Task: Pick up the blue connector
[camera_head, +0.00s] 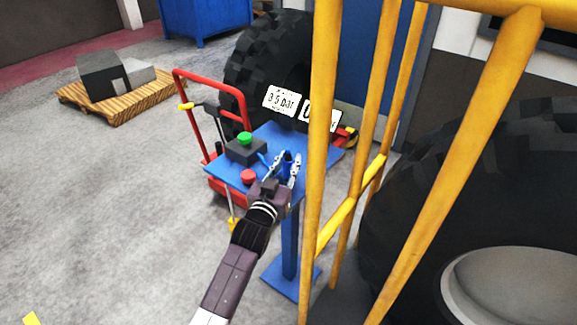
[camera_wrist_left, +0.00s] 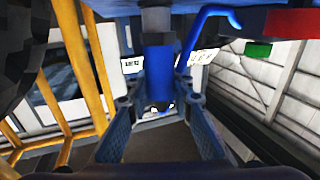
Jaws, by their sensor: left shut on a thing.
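The blue connector (camera_head: 287,158) stands on the blue stand top (camera_head: 313,153), between the fingers of my left gripper (camera_head: 284,168). In the left wrist view the connector (camera_wrist_left: 158,62) is a blue cylinder between the two pads, and my left gripper (camera_wrist_left: 160,112) is shut on it. A curved blue hook-like part (camera_wrist_left: 214,22) is beside it there. Whether the connector is clear of the stand top cannot be told. My right gripper is not in view.
A dark box with a green button (camera_head: 244,140) and a red button (camera_head: 248,177) are left of the gripper. Yellow rails (camera_head: 322,150) stand close on the right, before a big tyre (camera_head: 490,180). A red hand truck (camera_head: 212,80) is behind.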

